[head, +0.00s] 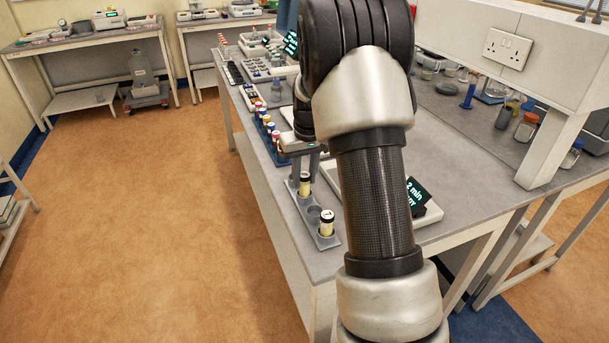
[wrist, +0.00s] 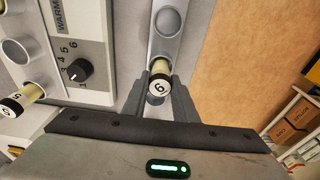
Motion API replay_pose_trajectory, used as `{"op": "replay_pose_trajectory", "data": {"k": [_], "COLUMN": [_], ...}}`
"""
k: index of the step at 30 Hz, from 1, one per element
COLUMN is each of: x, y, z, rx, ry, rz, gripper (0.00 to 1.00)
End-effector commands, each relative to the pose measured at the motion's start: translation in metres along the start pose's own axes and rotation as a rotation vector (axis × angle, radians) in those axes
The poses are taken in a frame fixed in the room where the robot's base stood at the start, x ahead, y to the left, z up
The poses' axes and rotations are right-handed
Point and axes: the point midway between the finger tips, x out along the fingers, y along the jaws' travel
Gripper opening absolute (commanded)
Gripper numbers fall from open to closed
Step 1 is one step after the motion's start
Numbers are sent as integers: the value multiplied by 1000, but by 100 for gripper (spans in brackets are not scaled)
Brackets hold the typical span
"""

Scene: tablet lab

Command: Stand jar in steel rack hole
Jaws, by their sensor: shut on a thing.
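My gripper (head: 304,172) is shut on a cream jar with a black-rimmed white cap (wrist: 158,86). The cap's number reads as 6 or 9. The jar also shows between the fingers in the head view (head: 304,187). Both fingers flank it in the wrist view. It is over or in the narrow grey rack (wrist: 181,22) along the bench edge; I cannot tell whether its base is in a hole. The rack also shows in the head view (head: 327,242). An empty round hole shows beyond the jar. Another capped jar (head: 327,224) stands at the rack's near end.
A white unit marked WARM with a black knob (wrist: 79,71) lies left of the rack in the wrist view. A jar capped 5 (wrist: 17,104) is beside it. A row of colour-capped bottles (head: 266,124) stands farther along the bench. The floor (head: 170,220) left of the bench is clear.

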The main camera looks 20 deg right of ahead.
Motion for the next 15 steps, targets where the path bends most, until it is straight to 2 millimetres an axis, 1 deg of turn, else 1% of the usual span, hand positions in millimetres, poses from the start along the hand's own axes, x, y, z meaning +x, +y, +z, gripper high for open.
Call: {"op": "replay_pose_trajectory", "data": {"k": [10,11,12,14,15], "x": [8,7,7,7,7], "y": [0,0,0,0,0], "z": [1,1,1,1,1], "rx": [0,0,0,0,0], "ry": [0,0,0,0,0], "rz": [0,0,0,0,0], "gripper": [3,29,36,46,47]}}
